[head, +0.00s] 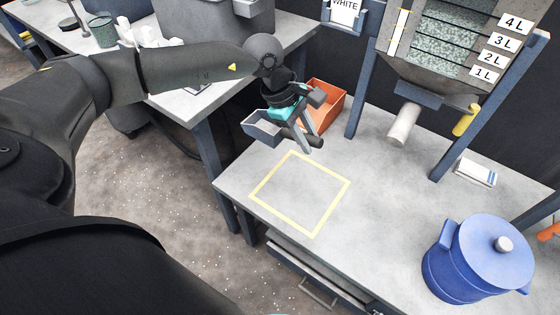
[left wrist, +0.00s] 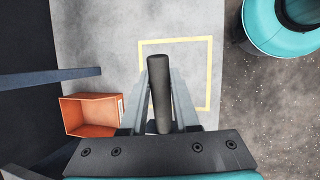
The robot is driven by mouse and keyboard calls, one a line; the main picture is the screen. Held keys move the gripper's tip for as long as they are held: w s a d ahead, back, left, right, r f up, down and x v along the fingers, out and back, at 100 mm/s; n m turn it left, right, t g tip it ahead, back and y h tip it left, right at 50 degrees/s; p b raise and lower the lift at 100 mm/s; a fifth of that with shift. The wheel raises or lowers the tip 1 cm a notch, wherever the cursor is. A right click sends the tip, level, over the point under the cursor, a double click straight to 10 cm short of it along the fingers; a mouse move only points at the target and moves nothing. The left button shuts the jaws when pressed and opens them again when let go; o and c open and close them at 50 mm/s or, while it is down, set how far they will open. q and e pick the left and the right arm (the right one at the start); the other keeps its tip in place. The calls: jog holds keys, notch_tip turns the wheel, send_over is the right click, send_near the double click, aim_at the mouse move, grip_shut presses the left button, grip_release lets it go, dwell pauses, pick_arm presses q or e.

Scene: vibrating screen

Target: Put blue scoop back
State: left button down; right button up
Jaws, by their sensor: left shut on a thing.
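My left gripper (head: 312,143) is over the back left part of the workbench (head: 365,200). In the left wrist view its two fingers (left wrist: 160,80) are shut on a dark round handle (left wrist: 158,100), which lies between them. A blue-grey open box shape, which looks like the body of the blue scoop (head: 264,128), shows just left of the gripper in the head view, near the bench's left edge. The join between handle and scoop body is hidden by the gripper. My right gripper is not in view.
A yellow square outline (head: 259,188) marks a clear area of the bench. An orange open box (head: 328,104) stands behind the gripper; it also shows in the left wrist view (left wrist: 90,115). A blue lidded pot (head: 470,265) stands front right, and the screen machine's frame (head: 465,120) stands at the back.

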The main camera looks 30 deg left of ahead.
pick_arm(q)
jog(key=shift+f+b, duration=3.2)
jog(key=shift+f, duration=6.55)
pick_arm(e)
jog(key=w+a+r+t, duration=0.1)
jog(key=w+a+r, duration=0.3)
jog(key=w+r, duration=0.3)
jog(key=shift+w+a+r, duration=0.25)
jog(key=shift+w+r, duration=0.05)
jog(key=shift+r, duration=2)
pick_arm(q)
jog(key=shift+f, duration=0.1)
jog(key=c, duration=1.1)
grip_release()
jog(key=o, duration=0.4)
jog(key=shift+o, duration=0.2)
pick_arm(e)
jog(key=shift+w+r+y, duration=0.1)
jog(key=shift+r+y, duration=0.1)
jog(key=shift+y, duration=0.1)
